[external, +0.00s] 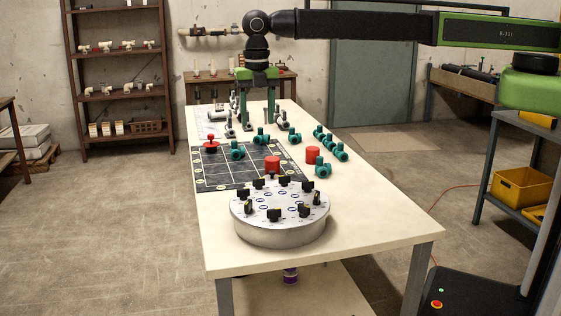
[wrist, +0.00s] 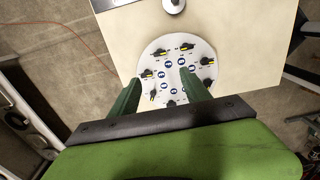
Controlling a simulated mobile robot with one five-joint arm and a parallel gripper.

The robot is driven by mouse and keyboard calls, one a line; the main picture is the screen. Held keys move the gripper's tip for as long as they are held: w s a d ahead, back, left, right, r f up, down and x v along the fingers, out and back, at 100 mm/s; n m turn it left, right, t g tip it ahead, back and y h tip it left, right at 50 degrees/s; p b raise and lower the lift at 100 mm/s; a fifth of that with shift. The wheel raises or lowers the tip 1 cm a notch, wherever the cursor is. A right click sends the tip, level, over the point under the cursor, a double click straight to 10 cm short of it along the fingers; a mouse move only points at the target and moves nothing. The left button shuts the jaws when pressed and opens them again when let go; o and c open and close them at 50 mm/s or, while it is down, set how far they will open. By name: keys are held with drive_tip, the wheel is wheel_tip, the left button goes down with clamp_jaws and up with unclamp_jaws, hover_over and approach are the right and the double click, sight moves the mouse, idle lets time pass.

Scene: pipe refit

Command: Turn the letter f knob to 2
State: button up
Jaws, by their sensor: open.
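The round grey knob panel (external: 280,232) stands at the near end of the white table. Several black knobs with yellow marks ring its top, with blue round letter labels inside the ring. In the wrist view the panel (wrist: 172,46) shows below my gripper, with knobs such as one at the upper left (wrist: 159,56). The letters are too small to read, so I cannot tell which knob is f or where it points. My gripper (external: 257,125) is open and empty, pointing down high above the table, and its green fingers show in the wrist view (wrist: 160,95). Part of the panel is hidden behind it.
Grey fittings (external: 229,130) stand at the far end. The table's right front corner (external: 400,232) is clear.

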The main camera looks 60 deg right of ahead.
sight(259, 183)
wheel_tip(259, 183, down, 18)
drive_tip(key=b, duration=1.7)
drive_tip(key=shift+w+d+r+b, duration=0.1)
drive_tip(key=shift+b, duration=0.2)
drive_tip(key=shift+r, duration=0.15)
clamp_jaws()
